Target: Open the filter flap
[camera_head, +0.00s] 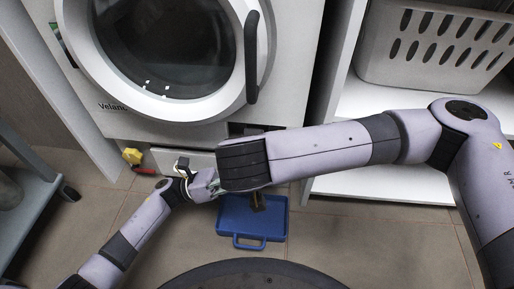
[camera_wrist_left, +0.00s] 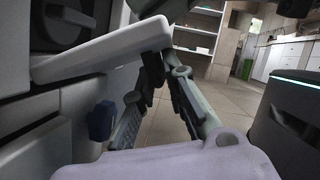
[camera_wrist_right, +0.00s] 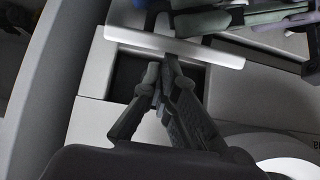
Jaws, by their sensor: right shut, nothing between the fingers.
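The filter flap (camera_head: 170,158) is a white panel low on the front of the washing machine (camera_head: 120,118). It is swung out: the right wrist view shows the flap (camera_wrist_right: 175,46) edge-on before a dark recess (camera_wrist_right: 125,78). The left wrist view shows the flap (camera_wrist_left: 105,52) above my left fingers. My left gripper (camera_wrist_left: 164,62) is at the flap's edge; its fingertips are close together, and I cannot tell whether they are apart. My right gripper (camera_wrist_right: 162,68) is shut and empty in front of the recess, its tips close to the flap. My right forearm hides it in the head view.
A blue tray (camera_head: 250,243) lies on the tiled floor below the machine. The round machine door (camera_head: 225,110) is above. A grey laundry basket (camera_head: 375,70) sits on white shelves to the right. A grey cart (camera_head: 35,190) stands at the left, and a yellow object (camera_head: 132,156) is near the flap.

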